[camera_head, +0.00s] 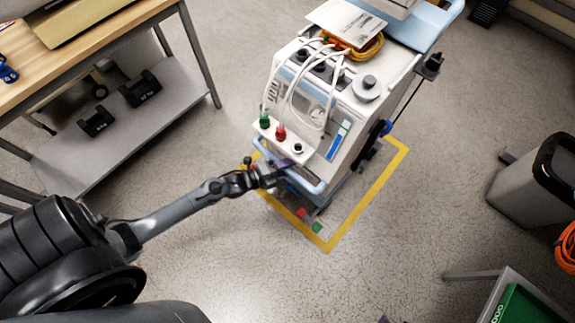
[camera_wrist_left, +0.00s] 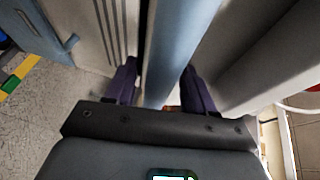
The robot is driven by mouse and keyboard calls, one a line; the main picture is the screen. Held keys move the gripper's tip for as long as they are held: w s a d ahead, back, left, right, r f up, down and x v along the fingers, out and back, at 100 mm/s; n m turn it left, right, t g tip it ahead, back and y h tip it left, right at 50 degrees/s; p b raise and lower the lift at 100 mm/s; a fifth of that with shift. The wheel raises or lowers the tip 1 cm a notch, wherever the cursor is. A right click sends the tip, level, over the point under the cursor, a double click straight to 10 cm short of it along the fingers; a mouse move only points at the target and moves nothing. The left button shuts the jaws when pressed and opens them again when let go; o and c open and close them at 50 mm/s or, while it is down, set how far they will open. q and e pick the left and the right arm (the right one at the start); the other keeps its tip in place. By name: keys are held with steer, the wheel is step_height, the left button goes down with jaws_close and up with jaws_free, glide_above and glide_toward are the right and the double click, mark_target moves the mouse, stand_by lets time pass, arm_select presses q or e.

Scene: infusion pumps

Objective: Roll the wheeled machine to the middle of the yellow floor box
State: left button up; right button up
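The wheeled machine (camera_head: 318,115) is a white cart with tubes, knobs and blue handles, upright in the upper middle of the head view. Its lower front stands inside the yellow floor box (camera_head: 372,202), whose near corner and right side are bare; its far side is partly hidden. My left gripper (camera_head: 284,172) is at the machine's front blue handle (camera_head: 305,181). In the left wrist view, the gripper's fingers (camera_wrist_left: 160,80) lie on both sides of a blue bar (camera_wrist_left: 168,50), close against it. A small purple sliver (camera_head: 384,319) at the bottom edge looks like my right gripper's tip.
A wooden-topped table (camera_head: 70,60) with a lower shelf stands at left. A grey bin (camera_head: 530,185) stands at right, with a cart holding a green tray (camera_head: 528,306) at the lower right. The floor in front of the box is clear.

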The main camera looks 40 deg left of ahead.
arm_select(q)
steer(key=shift+s+a+r, duration=0.15)
steer(key=shift+s, duration=0.05)
steer(key=p+v, duration=0.4)
steer(key=v, duration=0.6)
steer(key=shift+s, duration=0.1)
